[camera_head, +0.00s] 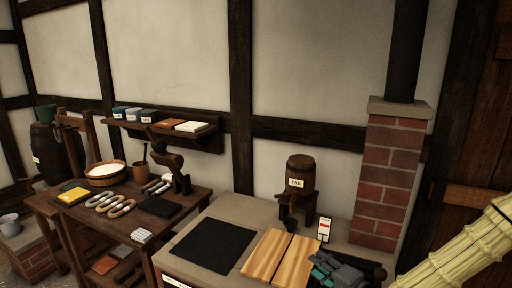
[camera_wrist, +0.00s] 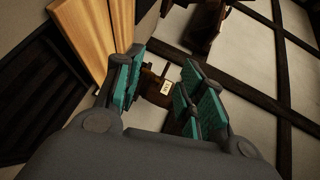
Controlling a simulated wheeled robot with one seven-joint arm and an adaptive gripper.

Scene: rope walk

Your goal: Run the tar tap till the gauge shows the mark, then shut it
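My gripper (camera_head: 325,268), with teal finger pads, is in front of the gauge, apart from the barrel. In the wrist view my gripper (camera_wrist: 160,65) is open and empty, with the labelled barrel (camera_wrist: 153,87) showing beyond and between the fingers.
Light wooden boards (camera_head: 282,257) and a black mat (camera_head: 211,245) lie on the bench left of my gripper. A brick chimney (camera_head: 386,180) rises behind at right. A pale rope bundle (camera_head: 470,248) fills the lower right. A dark table (camera_head: 200,193) with several tools stands left.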

